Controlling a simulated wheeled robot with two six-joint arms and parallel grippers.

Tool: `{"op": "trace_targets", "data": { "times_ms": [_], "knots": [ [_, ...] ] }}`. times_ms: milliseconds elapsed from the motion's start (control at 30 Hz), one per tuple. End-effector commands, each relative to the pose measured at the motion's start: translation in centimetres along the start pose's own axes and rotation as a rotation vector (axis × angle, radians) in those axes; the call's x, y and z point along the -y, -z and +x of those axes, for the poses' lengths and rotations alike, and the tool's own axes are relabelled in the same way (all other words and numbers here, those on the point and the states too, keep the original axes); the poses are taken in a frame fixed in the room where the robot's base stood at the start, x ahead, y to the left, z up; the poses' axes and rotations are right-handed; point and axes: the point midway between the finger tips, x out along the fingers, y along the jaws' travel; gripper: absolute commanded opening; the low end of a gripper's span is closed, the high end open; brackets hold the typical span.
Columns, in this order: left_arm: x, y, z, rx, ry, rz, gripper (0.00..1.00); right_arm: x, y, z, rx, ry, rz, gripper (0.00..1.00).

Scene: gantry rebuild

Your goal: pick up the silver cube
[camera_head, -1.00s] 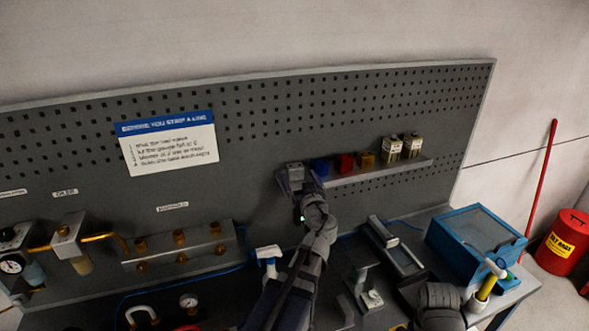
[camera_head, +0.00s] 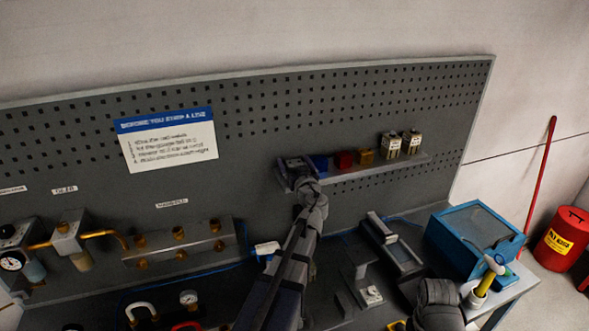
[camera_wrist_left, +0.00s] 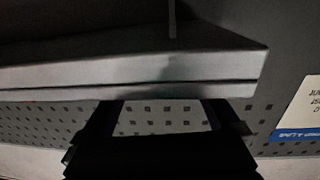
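I cannot make out a silver cube in either view. My left gripper (camera_head: 290,167) is at the left end of the wall shelf (camera_head: 370,170) in the head view and hides that end. In the left wrist view its dark fingers (camera_wrist_left: 158,118) are apart, with only pegboard showing between them. The shelf's pale front edge (camera_wrist_left: 150,75) lies just above the fingers in that upside-down picture. My right gripper is not in view; only part of the right arm shows at the bottom right.
On the shelf, right of my left gripper, stand a blue cube (camera_head: 320,163), a red cube (camera_head: 343,160), a brass-coloured cube (camera_head: 365,157) and two small tins (camera_head: 401,144). A blue box (camera_head: 476,238) and metal fixtures occupy the bench below. A sign (camera_head: 167,140) hangs left.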

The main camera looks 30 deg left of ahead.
Motion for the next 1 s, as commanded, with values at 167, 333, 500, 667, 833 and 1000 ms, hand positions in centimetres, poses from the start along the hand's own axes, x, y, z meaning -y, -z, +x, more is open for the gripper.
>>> {"op": "trace_targets", "data": {
  "times_ms": [167, 333, 500, 667, 833, 1000],
  "knots": [
    [0.00, 0.00, -0.01, 0.000, 0.000, 0.000, 0.74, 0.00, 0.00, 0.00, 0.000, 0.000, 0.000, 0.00],
    [0.00, 0.00, -0.01, 0.000, 0.000, 0.000, 0.55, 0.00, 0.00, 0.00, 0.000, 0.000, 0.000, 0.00],
    [0.00, 0.00, -0.02, 0.000, 0.000, 0.000, 0.36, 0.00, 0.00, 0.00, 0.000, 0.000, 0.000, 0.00],
    [0.00, 0.01, -0.01, 0.000, 0.001, 0.000, 0.18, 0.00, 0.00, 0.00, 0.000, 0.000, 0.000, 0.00],
    [0.00, 0.01, -0.01, 0.000, 0.000, 0.000, 0.00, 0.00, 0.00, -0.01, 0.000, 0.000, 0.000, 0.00],
    [0.00, 0.02, -0.01, 0.000, 0.000, 0.001, 0.00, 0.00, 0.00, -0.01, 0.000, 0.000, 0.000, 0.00]
  ]
}}
